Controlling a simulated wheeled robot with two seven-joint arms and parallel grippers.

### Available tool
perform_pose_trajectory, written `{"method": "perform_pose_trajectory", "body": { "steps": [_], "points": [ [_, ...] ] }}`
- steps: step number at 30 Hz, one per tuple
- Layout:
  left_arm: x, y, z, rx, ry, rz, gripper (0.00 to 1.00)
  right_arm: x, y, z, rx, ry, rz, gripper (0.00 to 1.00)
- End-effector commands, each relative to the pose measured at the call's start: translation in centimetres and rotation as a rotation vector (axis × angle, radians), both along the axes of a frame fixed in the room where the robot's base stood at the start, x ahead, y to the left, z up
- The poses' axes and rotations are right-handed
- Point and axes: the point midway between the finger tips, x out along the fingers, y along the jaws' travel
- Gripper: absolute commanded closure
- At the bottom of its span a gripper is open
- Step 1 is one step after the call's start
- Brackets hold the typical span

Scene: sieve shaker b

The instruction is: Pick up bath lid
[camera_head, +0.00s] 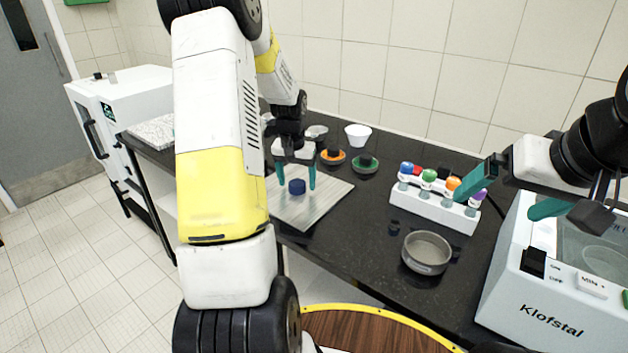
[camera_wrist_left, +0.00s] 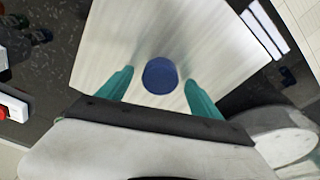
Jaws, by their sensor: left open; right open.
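The bath lid appears to be the flat, pale brushed plate (camera_head: 325,203) on the black bench, with a round dark-blue knob (camera_head: 297,187) near its middle. In the left wrist view the plate (camera_wrist_left: 205,30) fills the upper middle, with the blue knob (camera_wrist_left: 160,76) at its centre. My left gripper (camera_head: 297,188) points down over the plate, open, with its teal fingers on either side of the knob and visible gaps to it. The left wrist view shows the same two fingers (camera_wrist_left: 160,74). My right gripper (camera_head: 495,205) is open and empty beside the white vial rack.
A white rack (camera_head: 430,207) with several coloured-cap vials stands right of the plate. A round metal sieve pan (camera_head: 426,252) sits in front of it. Orange (camera_head: 333,157) and green (camera_head: 365,164) round items and a white bowl (camera_head: 358,134) lie behind. A white Klofstal machine (camera_head: 550,300) stands at right.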

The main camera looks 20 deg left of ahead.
Motion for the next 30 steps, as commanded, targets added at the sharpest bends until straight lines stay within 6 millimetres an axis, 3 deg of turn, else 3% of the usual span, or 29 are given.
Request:
{"method": "perform_pose_trajectory", "body": {
  "steps": [7,18,30],
  "points": [
    [0.02,0.02,-0.14,0.000,-0.001,0.001,0.28,0.00,0.00,0.00,0.000,0.000,0.000,0.00],
    [0.02,0.02,-0.11,0.000,-0.001,0.001,1.00,0.00,0.00,0.00,0.000,0.000,0.000,0.00],
    [0.09,0.03,0.21,0.001,-0.003,0.001,1.00,0.00,0.00,0.00,0.000,0.000,0.000,0.00]
  ]
}}
